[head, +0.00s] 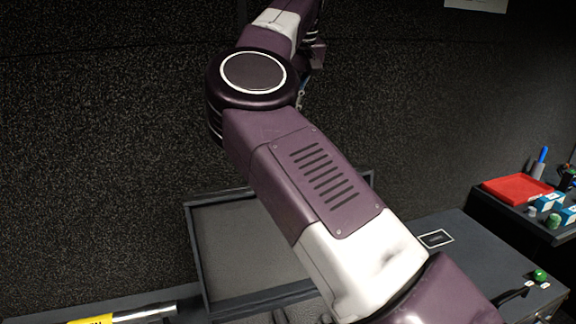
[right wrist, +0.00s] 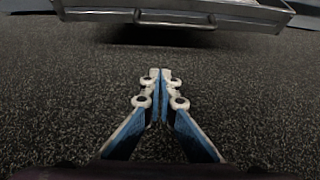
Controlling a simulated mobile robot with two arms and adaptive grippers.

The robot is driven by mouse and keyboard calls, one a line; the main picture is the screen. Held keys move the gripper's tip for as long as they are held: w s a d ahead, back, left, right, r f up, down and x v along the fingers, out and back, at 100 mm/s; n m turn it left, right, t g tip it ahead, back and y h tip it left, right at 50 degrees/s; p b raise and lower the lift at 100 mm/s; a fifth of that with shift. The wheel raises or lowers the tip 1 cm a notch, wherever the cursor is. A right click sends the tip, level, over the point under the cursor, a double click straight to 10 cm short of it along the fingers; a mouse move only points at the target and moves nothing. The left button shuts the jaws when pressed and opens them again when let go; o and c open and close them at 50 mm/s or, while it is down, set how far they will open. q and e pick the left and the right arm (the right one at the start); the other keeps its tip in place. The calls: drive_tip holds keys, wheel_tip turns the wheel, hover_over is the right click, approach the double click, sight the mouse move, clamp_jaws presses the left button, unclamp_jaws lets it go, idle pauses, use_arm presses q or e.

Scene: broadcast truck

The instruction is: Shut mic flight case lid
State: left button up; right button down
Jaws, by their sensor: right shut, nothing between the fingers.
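A dark-framed open lid with a grey inner panel (head: 235,245), apparently the mic flight case's, stands raised against the carpeted wall in the head view. My right arm crosses in front of it and hides much of its right part. The case body below is mostly cut off by the frame's bottom edge. My right gripper (right wrist: 160,75) is shut and empty in front of a speckled dark surface in the right wrist view. Its fingertips are not clear in the head view. My left gripper is not in view.
A metal edge with a bar handle (right wrist: 175,20) crosses the top of the wrist view. A silver tube with a yellow band (head: 145,313) lies at bottom left. At right are a dark worktop (head: 465,255), a red tray (head: 515,190) and small blue-and-white boxes (head: 549,202).

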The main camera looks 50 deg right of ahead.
wheel_tip(320, 180, down, 11)
drive_tip(key=shift+w+a+f+p, duration=0.1)
drive_tip(key=shift+f+p, duration=0.1)
drive_tip(key=shift+p, duration=0.6)
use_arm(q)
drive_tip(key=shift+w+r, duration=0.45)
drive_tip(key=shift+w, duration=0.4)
use_arm(e)
drive_tip(key=shift+f, duration=0.2)
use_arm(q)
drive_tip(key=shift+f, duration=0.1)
